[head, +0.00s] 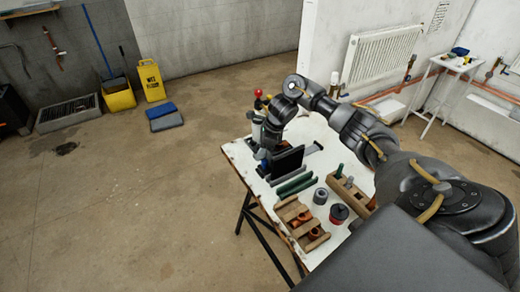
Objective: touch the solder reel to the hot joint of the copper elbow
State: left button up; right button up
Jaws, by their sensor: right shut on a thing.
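My right gripper (264,158) is at the far left part of the white workbench, pointing down. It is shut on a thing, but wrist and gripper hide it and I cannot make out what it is. A grey reel-like cylinder (320,196) stands on the bench; I cannot tell whether it is the solder reel. Orange copper fittings (302,220) lie in a wooden rack (290,207) at the near left edge. I cannot pick out a copper elbow or a hot joint at my gripper. My left gripper is not in view.
On the bench (237,152) are a dark upright plate (287,160), green bars (296,183), a red and black tin (338,213) and a wooden block with tools (350,190). A red ball (258,92) shows beside my wrist. The floor (130,205) to the left is mostly clear.

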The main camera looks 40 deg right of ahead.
jog(key=shift+b, duration=0.3)
jog(key=shift+a+r, duration=0.1)
jog(key=shift+r, duration=0.05)
dwell(1.0)
jog(key=shift+a+r+p, duration=0.35)
jog(key=shift+p, duration=0.15)
jog(key=shift+s+a+r+p, duration=0.15)
jog(key=shift+a+r+p, duration=0.9)
jog(key=shift+a, duration=0.3)
notch_tip(320, 180, up, 4)
jog(key=shift+p, duration=1.25)
